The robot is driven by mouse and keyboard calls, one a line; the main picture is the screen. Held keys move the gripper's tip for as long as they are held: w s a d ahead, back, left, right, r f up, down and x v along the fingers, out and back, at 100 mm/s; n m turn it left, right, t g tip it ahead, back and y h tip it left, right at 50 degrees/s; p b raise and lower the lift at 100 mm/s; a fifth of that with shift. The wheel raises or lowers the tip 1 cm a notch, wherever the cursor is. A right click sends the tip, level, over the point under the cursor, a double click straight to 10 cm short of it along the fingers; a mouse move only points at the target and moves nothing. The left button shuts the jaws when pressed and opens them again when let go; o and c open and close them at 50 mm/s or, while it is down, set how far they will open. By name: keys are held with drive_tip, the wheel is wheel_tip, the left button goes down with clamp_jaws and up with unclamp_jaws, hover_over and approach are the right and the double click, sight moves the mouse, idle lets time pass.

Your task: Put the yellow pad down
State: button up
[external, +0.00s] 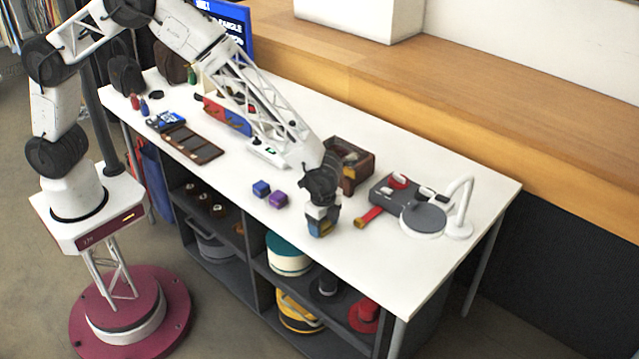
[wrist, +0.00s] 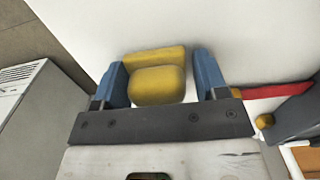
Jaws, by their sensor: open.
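The yellow pad (wrist: 158,86) is in the wrist view, over the white table top, between the two blue fingers of my gripper (wrist: 157,85). It shows a rounded block in front of a wider, flat yellow part. Narrow gaps show between the pad and the fingers, so my gripper is open around it. In the external view my gripper (external: 321,228) is low at the table's near edge, pointing down. Only a little yellow shows between its fingers there, and I cannot tell exactly how the pad's underside meets the table.
A red item with a yellow end (external: 369,216) lies right of my gripper. A brown open box (external: 362,172) and a grey device with a round plate (external: 422,220) stand beyond. Blue (external: 261,188) and purple (external: 278,198) cubes lie left. The table's front right (external: 385,270) is clear.

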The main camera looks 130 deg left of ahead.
drive_tip(key=shift+s+d+f, duration=0.1)
drive_tip(key=shift+d+f, duration=0.45)
drive_tip(key=shift+f, duration=0.25)
drive_tip(key=shift+c, duration=0.2)
drive_tip(key=shift+r, duration=0.45)
drive_tip(key=shift+c, duration=0.2)
drive_tip(key=shift+o, duration=0.4)
wheel_tip(320, 180, up, 13)
drive_tip(key=shift+a, duration=0.35)
